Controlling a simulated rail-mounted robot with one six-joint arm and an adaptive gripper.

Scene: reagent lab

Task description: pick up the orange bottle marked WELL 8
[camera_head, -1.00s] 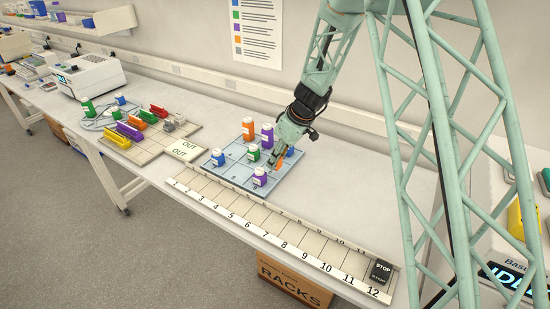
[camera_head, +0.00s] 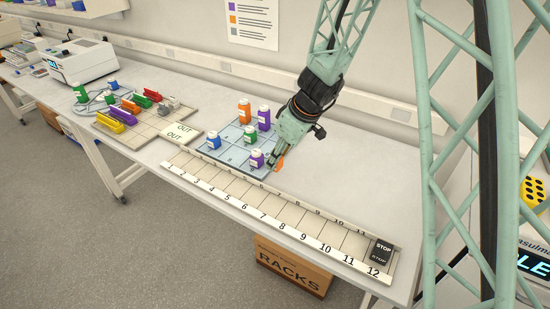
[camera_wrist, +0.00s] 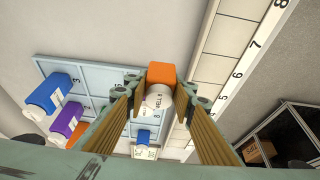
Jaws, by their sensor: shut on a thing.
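The orange bottle (camera_wrist: 160,75) with a white cap sits between my gripper's fingers in the wrist view. The bottle appears raised above the tray. A second orange bottle (camera_head: 244,112) stands at the tray's back.
Purple bottles (camera_head: 264,120) (camera_head: 257,159), a green bottle (camera_head: 250,136) and a blue bottle (camera_head: 213,141) stand on the tray. A numbered rail (camera_head: 280,209) with a black STOP block (camera_head: 381,251) runs along the front. The bench at right is clear.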

